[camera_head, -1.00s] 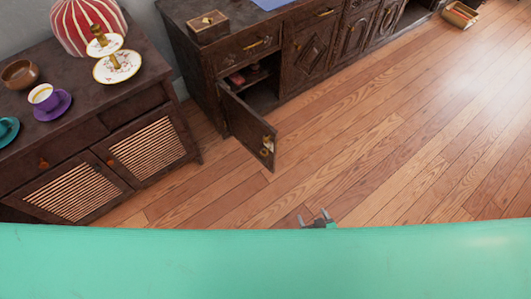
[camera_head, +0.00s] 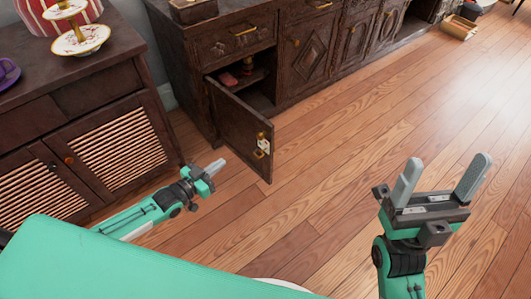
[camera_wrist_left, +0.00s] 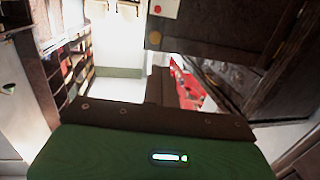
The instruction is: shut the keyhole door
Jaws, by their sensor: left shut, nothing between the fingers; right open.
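The keyhole door (camera_head: 236,125) is a dark wooden door on the carved cabinet. It stands ajar, swung out over the floor, with brass and pale fittings (camera_head: 263,146) near its free edge. Small items (camera_head: 230,79) show on a shelf in the opening behind it. My left gripper (camera_head: 219,165) is shut and empty, left of the door's lower part in the head view and apart from it. My right gripper (camera_head: 443,167) is open and empty over the floor, well right of the door. The left wrist view shows dark wooden panels (camera_wrist_left: 235,30), but I cannot tell which.
A low cabinet with slatted doors (camera_head: 122,147) stands at the left, bearing a gold-rimmed tiered stand (camera_head: 80,42) and a purple cup (camera_head: 5,72). The carved cabinet (camera_head: 236,42) runs along the back. The wooden floor (camera_head: 335,140) right of the door is clear. A small crate (camera_head: 459,27) sits far back right.

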